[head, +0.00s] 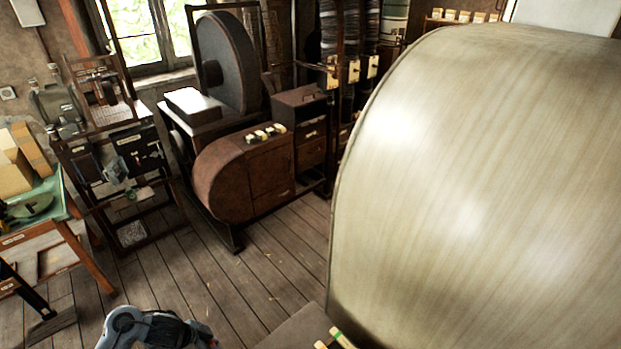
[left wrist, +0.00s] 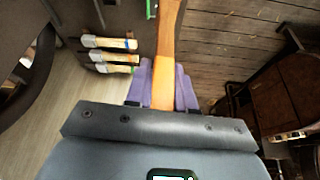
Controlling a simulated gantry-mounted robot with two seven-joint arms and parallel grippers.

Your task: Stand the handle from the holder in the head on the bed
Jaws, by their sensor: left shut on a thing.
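In the left wrist view, my left gripper (left wrist: 163,88) has its purple fingers closed on an orange-brown wooden handle (left wrist: 168,45). The handle runs from between the fingers up past the top edge of the picture, so its far end is out of view. I cannot tell whether it is clear of its holder. In the head view only part of my left arm shows at the bottom left; its fingers are out of sight. I cannot make out the head or the bed of the press in either view. My right gripper is not in view.
A large pale metal drum-like shape (head: 480,180) fills the right of the head view. Several light, banded pieces (left wrist: 108,57) lie left of the handle in the wrist view. A brown rounded cabinet (head: 245,175) stands behind. The plank floor (head: 260,285) between is open.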

